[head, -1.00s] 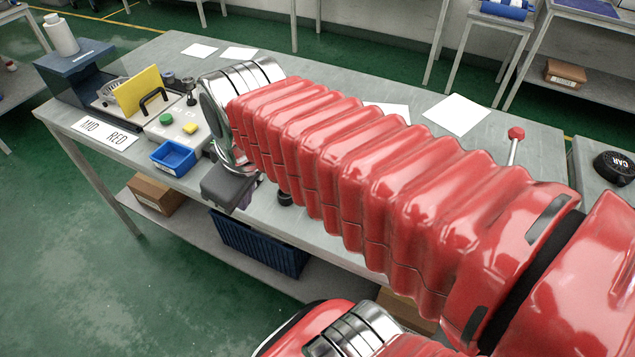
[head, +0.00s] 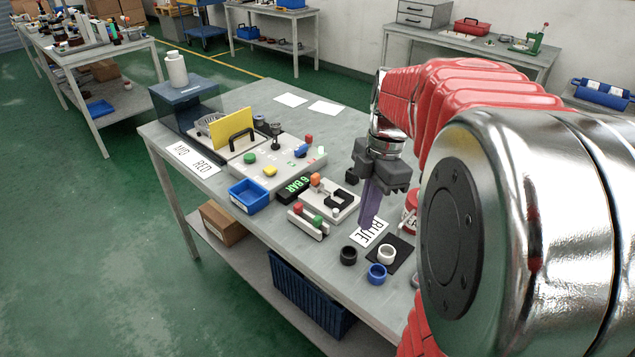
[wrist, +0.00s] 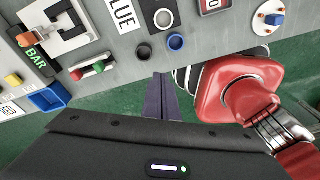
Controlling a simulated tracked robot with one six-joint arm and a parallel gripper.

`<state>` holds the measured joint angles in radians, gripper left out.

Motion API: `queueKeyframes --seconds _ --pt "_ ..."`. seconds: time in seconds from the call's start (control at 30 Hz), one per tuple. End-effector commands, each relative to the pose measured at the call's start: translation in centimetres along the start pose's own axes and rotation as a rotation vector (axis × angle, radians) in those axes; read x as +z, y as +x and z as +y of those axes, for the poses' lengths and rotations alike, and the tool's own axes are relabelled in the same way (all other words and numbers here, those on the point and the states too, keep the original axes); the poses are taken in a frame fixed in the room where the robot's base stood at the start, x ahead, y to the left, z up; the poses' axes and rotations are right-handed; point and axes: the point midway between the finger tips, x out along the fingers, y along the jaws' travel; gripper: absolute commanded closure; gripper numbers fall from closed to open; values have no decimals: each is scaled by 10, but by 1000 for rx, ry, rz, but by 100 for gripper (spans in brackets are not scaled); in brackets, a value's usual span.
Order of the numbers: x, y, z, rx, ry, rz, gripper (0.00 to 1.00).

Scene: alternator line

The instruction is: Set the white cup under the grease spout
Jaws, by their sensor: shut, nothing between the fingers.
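The white cup (head: 387,254) stands upright on a dark square mat (head: 403,257) near the table's front edge. It also shows at the top of the wrist view (wrist: 163,19). A black cup (head: 348,256) and a blue cup (head: 376,274) stand close by. My gripper (head: 366,224) points down with its purple fingers together and empty, above the BLUE card, up and behind the cups in the head view. The fingers also show in the wrist view (wrist: 160,80), apart from the cups. I cannot pick out the grease spout for certain.
A red container (head: 410,205) is partly hidden by my arm. A white fixture (head: 335,200), a red-and-green button block (head: 308,222), a 6 BAR display (head: 293,187) and a blue bin (head: 249,196) stand to the left. Green floor (head: 110,270) lies beyond the table's front edge.

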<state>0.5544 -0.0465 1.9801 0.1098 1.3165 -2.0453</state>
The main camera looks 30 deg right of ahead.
Motion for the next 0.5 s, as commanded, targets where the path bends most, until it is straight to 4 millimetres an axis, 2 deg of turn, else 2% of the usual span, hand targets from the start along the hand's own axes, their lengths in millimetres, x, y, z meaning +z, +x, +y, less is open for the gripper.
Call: queueKeyframes --seconds 0.03,0.3,0.5 --pt "11 2 2 -17 -43 17 100" --pt "59 12 5 -64 -337 121 100" --pt "78 16 4 -68 -467 172 100"
